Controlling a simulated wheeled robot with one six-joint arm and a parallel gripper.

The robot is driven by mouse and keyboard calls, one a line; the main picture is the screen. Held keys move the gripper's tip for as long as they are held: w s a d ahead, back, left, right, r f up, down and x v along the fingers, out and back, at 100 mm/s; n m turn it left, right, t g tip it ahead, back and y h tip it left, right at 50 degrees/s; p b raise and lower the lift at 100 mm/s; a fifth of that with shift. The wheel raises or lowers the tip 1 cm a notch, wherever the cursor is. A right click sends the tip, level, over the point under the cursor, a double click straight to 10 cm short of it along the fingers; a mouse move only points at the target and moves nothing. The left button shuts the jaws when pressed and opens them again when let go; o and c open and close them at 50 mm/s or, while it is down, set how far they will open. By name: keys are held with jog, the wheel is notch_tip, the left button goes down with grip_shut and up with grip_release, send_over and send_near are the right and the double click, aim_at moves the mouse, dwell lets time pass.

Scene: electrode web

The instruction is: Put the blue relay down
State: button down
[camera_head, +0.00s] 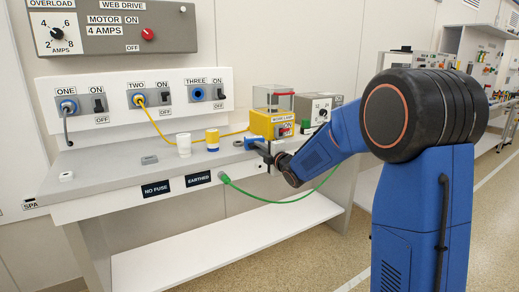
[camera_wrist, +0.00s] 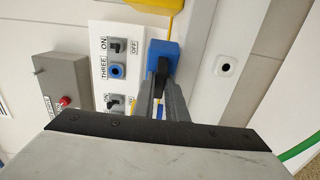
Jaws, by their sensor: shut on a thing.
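The blue relay (camera_wrist: 164,48) is a small blue block with a dark part in its middle, at the tips of my gripper (camera_wrist: 163,78) in the wrist view. The two grey fingers are closed on it. In the head view my gripper (camera_head: 262,148) is over the right part of the grey bench, in front of the yellow box, with a bit of the relay (camera_head: 250,142) showing at its tip. I cannot tell whether the relay touches the bench top.
A yellow cable (camera_head: 158,128) runs behind. A green cable (camera_head: 265,200) hangs in front. The left bench top is mostly clear.

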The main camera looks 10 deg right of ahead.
jog(key=c, duration=1.8)
grip_release()
jog(key=shift+f, duration=0.15)
jog(key=shift+o, duration=0.2)
jog(key=v, duration=1.2)
jog(key=s+d+f+m+g+h, duration=0.2)
jog(key=s+d+m+g+h, duration=0.1)
jog(key=s+m, duration=0.55)
jog(key=s+d+f+m+g+h, duration=0.25)
jog(key=s+m+h, duration=0.2)
jog(key=s, duration=0.65)
jog(key=s+f+m+g, duration=0.2)
jog(key=s+m, duration=0.1)
jog(key=s, duration=0.5)
jog(key=s+a+f+m+g+y, duration=0.1)
jog(key=s+f+m+g, duration=0.1)
jog(key=s, duration=0.7)
jog(key=s+a+f+m+g+y, duration=0.1)
jog(key=s+f+m+g, duration=0.1)
jog(key=s, duration=0.6)
jog(key=shift+s+a+f+m+g, duration=0.15)
jog(key=shift+s+f+m+g, duration=0.3)
jog(key=shift+m, duration=0.35)
